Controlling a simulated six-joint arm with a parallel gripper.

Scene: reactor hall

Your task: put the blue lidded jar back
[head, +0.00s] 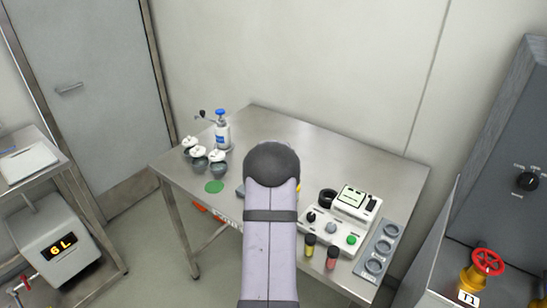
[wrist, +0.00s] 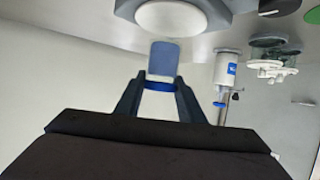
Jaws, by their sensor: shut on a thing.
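My gripper (wrist: 157,100) is shut on the blue lidded jar (wrist: 163,58). In the wrist view the fingers close around its bright blue lid, and the blue-grey body points away from the gripper. The jar appears in line with a white round plate (wrist: 170,17) on a grey base. I cannot tell whether it touches that plate. In the head view my arm hides the gripper and the jar. A flat green disc (head: 214,187) lies bare near the table's left front edge and also shows in the wrist view (wrist: 317,42).
On the steel table (head: 290,135), a white bottle with a blue cap (head: 222,132) and grey pots with white tops (head: 217,162) stand at left. A control box (head: 335,230), two small vials (head: 333,256) and a grey holder with round openings (head: 379,249) are at right. The back middle is clear.

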